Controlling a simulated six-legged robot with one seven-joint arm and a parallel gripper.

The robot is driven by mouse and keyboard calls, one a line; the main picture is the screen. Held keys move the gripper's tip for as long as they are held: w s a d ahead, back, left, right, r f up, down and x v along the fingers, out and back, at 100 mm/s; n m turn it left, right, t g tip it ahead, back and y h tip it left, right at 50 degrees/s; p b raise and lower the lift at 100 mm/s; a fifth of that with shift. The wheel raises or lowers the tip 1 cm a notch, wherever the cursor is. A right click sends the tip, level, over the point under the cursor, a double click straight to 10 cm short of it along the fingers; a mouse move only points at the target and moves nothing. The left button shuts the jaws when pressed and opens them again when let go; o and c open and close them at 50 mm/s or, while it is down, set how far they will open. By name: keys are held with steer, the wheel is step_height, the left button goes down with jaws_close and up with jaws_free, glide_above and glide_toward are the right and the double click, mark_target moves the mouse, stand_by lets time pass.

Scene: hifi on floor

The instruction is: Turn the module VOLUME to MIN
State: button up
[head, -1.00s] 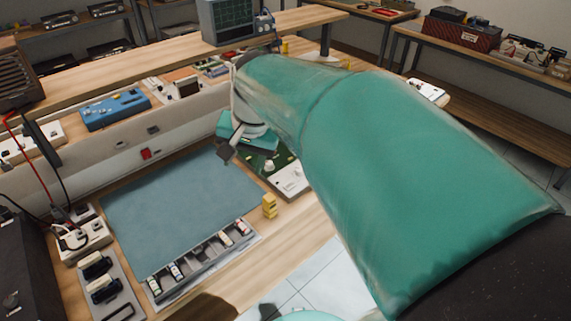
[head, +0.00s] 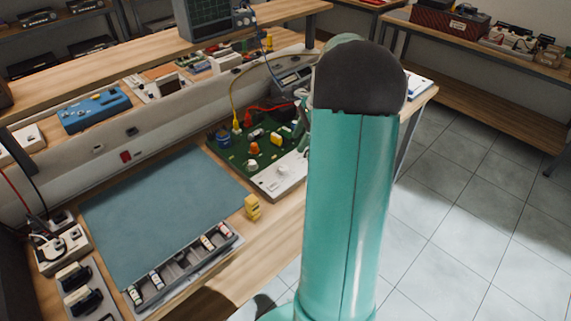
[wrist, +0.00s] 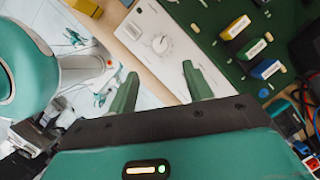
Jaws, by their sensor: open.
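The module is a green circuit board with a white front panel (head: 278,178) on the bench, left of my arm in the head view. A round white knob (head: 283,171) stands on that panel. In the wrist view the white panel (wrist: 185,55) and its knob (wrist: 161,44) lie beyond my fingertips. Small print around the knob is too small to read, and its pointer direction is unclear. My gripper (wrist: 160,82) is open and empty, its two green fingers apart, with the knob ahead of the gap. In the head view my arm mostly hides the gripper.
The green board (wrist: 285,30) carries coloured blocks, including a yellow one (wrist: 235,27) and a blue one (wrist: 264,69). Red and yellow leads run behind it. A small yellow block (head: 252,207) stands near the bench edge. The blue-grey mat (head: 160,215) is clear.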

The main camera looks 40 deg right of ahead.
mark_target(284, 168)
steer(key=x, duration=1.1)
steer(key=shift+f, duration=0.2)
steer(key=c, duration=1)
steer(key=shift+o, duration=0.2)
steer(key=shift+w, duration=0.1)
steer(key=shift+n, duration=0.3)
